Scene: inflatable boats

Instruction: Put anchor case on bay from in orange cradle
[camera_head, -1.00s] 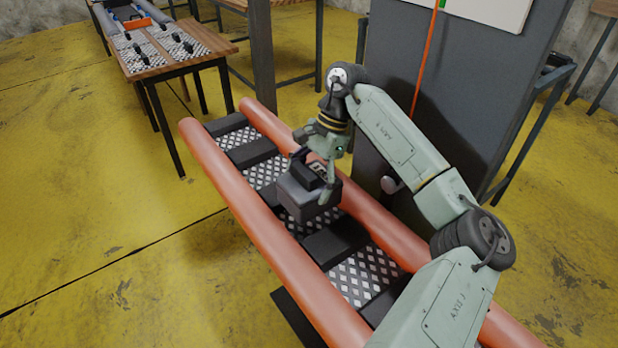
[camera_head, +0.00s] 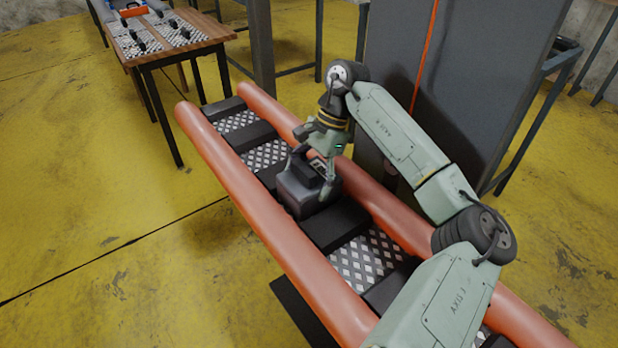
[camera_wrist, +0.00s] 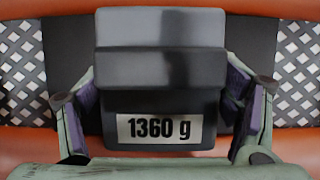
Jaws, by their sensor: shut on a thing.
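The anchor case, a dark grey box (camera_head: 305,196) with a ridged top, is held upright between the fingers of my gripper (camera_head: 313,172). In the wrist view, the case (camera_wrist: 160,82) bears a white label reading "1360 g", and the gripper's fingers (camera_wrist: 160,115) press on its two sides. The orange cradle (camera_head: 262,222) has two long orange tubes with black pads and metal tread-plate bays between them. The case is between the tubes over a bay, whose plate it hides. I cannot tell whether its underside touches the cradle.
Bare tread-plate bays lie behind the case (camera_head: 265,155) and in front of it (camera_head: 365,262). A wooden table (camera_head: 195,45) with tread plates and black fittings stands at the back left. A dark grey panel (camera_head: 450,80) rises behind my arm.

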